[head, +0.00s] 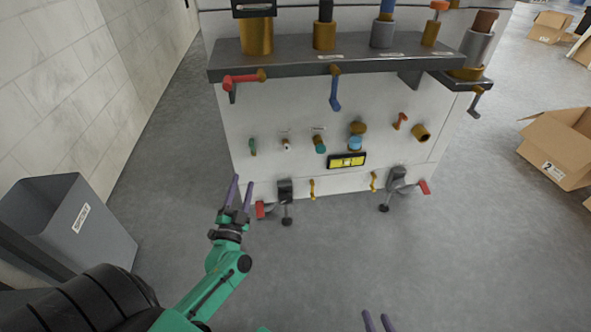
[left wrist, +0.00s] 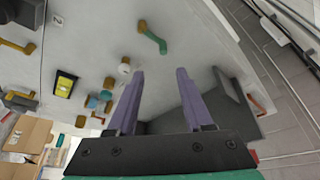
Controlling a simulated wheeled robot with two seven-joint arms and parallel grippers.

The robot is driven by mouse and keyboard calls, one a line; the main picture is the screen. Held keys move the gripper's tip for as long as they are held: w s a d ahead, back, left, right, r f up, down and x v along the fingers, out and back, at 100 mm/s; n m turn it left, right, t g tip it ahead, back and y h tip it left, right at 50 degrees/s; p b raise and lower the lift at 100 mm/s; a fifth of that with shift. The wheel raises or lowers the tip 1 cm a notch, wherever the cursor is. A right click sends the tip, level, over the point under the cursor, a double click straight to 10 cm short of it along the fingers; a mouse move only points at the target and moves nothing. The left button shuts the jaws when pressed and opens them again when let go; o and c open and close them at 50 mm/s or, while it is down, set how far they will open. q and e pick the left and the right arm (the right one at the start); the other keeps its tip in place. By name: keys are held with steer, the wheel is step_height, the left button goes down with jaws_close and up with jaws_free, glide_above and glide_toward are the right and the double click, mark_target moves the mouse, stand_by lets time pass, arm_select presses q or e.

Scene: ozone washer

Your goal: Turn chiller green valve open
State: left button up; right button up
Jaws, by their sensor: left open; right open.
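The green valve handle (head: 252,147) sits on the white front panel of the machine (head: 300,110), at the left of a row of fittings. In the left wrist view the green valve (left wrist: 154,40) is a bent green lever on a brass stem, beyond the fingertips. My left gripper (head: 242,184) is open and empty, below and slightly left of the valve in the head view and apart from it. It also shows in the left wrist view (left wrist: 160,73), with two purple fingers spread. My right gripper (head: 377,320) shows only its purple fingertips at the bottom edge, open and apart from everything.
A red-handled valve (head: 240,81) and a blue-handled valve (head: 335,90) hang above. A dark shelf (head: 300,63) juts out over the panel. A grey bin (head: 95,235) is at left, a cardboard box (head: 550,165) at right. Floor between is clear.

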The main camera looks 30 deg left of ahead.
mark_target(251, 142)
arm_select(q)
steer(key=b+x, duration=0.1)
steer(key=x, duration=0.6)
steer(key=b+x, duration=0.2)
steer(key=x, duration=0.5)
steer(key=shift+w+a+r, duration=0.2)
steer(key=shift+a+r, duration=0.05)
steer(key=shift+r, duration=0.1)
arm_select(e)
steer(key=f, duration=0.2)
steer(key=f+t, duration=0.1)
steer(key=f, duration=0.1)
steer(key=shift+a, duration=0.2)
arm_select(q)
jaws_close()
